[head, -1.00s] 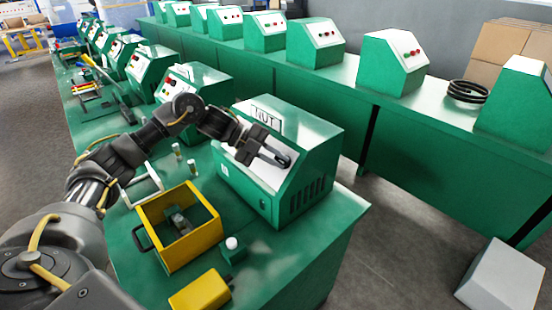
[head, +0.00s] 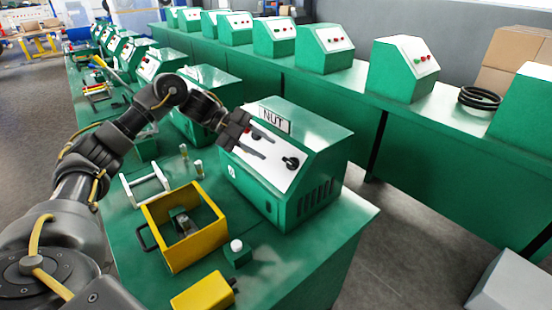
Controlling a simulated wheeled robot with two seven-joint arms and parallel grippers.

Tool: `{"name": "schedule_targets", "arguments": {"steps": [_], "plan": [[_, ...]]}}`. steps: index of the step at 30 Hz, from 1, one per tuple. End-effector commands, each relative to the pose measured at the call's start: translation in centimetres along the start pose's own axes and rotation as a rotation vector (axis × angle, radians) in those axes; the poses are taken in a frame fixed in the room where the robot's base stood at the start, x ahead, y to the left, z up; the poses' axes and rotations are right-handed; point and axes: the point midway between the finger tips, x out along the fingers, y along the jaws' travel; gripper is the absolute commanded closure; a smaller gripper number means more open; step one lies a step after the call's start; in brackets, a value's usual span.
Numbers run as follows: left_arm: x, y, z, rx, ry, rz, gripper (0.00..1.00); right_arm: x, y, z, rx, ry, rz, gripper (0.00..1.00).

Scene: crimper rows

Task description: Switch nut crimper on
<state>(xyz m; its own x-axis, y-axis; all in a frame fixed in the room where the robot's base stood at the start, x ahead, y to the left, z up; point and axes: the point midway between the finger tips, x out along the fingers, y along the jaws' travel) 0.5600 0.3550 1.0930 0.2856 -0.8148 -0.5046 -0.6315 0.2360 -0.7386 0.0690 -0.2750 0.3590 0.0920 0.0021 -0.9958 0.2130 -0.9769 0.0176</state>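The nut crimper (head: 318,150) is a green box with a sloped white front panel and a "NUT" label (head: 274,119) at its top. A black rotary knob (head: 290,162) sits on the right part of the panel, clear of my fingers. My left gripper (head: 264,147) is in front of the panel, to the left of the knob. Its two fingers are spread apart with nothing between them. A red spot, likely a button, shows beside the gripper, which hides part of the panel. My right gripper is out of view.
A yellow open box (head: 157,232) with a handle, a small green block with a white button (head: 237,246) and a yellow block (head: 203,292) stand on the green bench (head: 330,240). More green machines line this bench and the one behind. A grey box (head: 503,283) is at right.

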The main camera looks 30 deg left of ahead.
Motion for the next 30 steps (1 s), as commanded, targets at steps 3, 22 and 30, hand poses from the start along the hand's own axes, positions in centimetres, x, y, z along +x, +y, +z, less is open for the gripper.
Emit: {"name": "schedule_targets", "arguments": {"steps": [3,22,30], "plan": [[-1.8,0.0,0.1,0.0,-0.002,-0.001,0.65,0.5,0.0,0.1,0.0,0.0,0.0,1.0],[-3.3,0.0,0.0,-0.001,0.001,0.001,0.65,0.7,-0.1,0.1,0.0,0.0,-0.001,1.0],[-3.0,-0.1,0.0,0.001,0.003,0.003,0.65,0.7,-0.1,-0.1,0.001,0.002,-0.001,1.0]]}}
